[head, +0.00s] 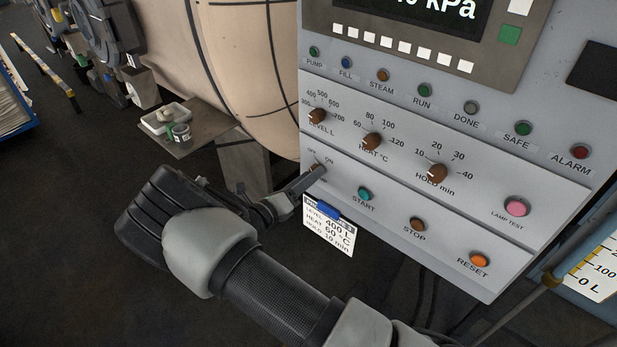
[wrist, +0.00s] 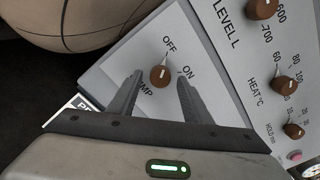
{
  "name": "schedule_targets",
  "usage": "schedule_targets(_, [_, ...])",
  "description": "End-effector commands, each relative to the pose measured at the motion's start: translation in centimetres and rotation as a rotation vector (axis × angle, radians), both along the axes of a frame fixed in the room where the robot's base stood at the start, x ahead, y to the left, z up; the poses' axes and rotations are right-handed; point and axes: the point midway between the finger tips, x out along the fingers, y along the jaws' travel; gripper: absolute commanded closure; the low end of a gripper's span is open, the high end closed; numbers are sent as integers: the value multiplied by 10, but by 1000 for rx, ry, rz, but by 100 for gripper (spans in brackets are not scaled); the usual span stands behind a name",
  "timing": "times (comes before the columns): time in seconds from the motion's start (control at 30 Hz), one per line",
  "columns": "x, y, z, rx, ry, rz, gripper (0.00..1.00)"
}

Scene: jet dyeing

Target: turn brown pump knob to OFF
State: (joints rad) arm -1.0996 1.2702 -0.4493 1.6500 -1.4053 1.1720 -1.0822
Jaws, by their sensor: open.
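The brown pump knob (wrist: 160,76) sits on the grey panel between the two fingers of my gripper (wrist: 159,79) in the wrist view. The fingers stand apart on either side, with visible gaps to the knob. OFF is printed above the knob and ON to its right; the word PUMP below is partly hidden by a finger. The knob has a small pale mark, whose exact direction I cannot tell. In the head view my gripper (head: 313,175) reaches the panel's lower left, and its fingers mostly hide the pump knob.
Brown LEVEL (head: 317,116), HEAT (head: 372,141) and HOLD (head: 437,173) knobs stand above and right. START (head: 365,193), STOP (head: 418,224) and RESET (head: 480,261) buttons lie right of my gripper. A white card (head: 328,232) with a blue clip hangs just below. Open floor lies left.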

Motion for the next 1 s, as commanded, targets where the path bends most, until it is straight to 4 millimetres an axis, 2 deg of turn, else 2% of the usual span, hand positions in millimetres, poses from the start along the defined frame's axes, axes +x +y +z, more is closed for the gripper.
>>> schedule_targets(0.17, [-19, 17, 0, 1, 1, 4, 55])
schedule_targets(0.5, [-85, 68, -1, 1, 2, 5, 55])
schedule_targets(0.7, [-117, 92, 0, 1, 1, 3, 55])
schedule_targets(0.83, [-129, 101, -1, 1, 2, 2, 55])
schedule_targets(1.0, [-135, 106, 0, 0, -1, 1, 55])
